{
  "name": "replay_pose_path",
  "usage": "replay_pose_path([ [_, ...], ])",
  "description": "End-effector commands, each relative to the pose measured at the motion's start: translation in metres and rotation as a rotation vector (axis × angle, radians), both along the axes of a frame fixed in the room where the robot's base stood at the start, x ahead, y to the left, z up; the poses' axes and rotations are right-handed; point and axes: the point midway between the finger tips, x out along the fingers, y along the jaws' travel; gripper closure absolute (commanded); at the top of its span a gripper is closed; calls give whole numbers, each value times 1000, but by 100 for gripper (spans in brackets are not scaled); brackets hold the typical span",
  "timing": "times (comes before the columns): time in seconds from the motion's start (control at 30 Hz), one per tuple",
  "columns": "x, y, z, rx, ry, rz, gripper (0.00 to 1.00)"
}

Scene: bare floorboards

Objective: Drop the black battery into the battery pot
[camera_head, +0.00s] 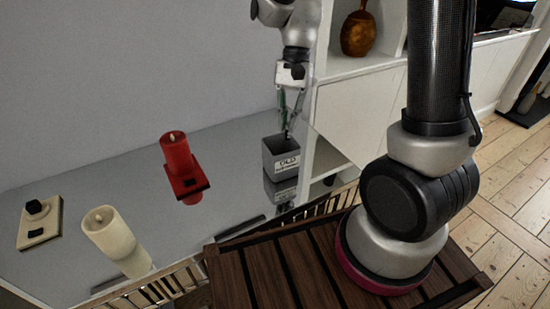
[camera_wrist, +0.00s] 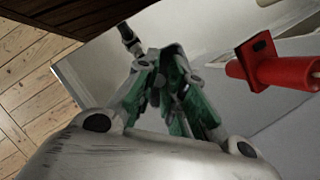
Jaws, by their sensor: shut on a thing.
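The battery pot (camera_head: 282,158) is a dark grey, square, open-topped container with a label reading "OLD". It stands upright at the right end of the glossy grey table. My gripper (camera_head: 288,122) points down just above the pot's opening. Its green-padded fingers are closed around a small dark thing, the black battery (camera_head: 287,134), which shows only as a dark tip at the pot's rim. In the wrist view the fingers (camera_wrist: 166,98) fill the middle, and the battery is hard to make out between them.
A beige plate with a black knob (camera_head: 40,224) lies at far left. A white shelf unit (camera_head: 352,112) borders the pot's right side.

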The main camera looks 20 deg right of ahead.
Motion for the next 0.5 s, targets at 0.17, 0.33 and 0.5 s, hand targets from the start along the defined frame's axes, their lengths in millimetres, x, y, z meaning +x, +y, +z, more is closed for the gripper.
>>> replay_pose_path([
  [0.17,0,0,-20,-1,1,-1,100],
  [0.33,0,0,-29,-1,0,0,100],
  [0.5,0,0,-30,-1,-1,0,100],
])
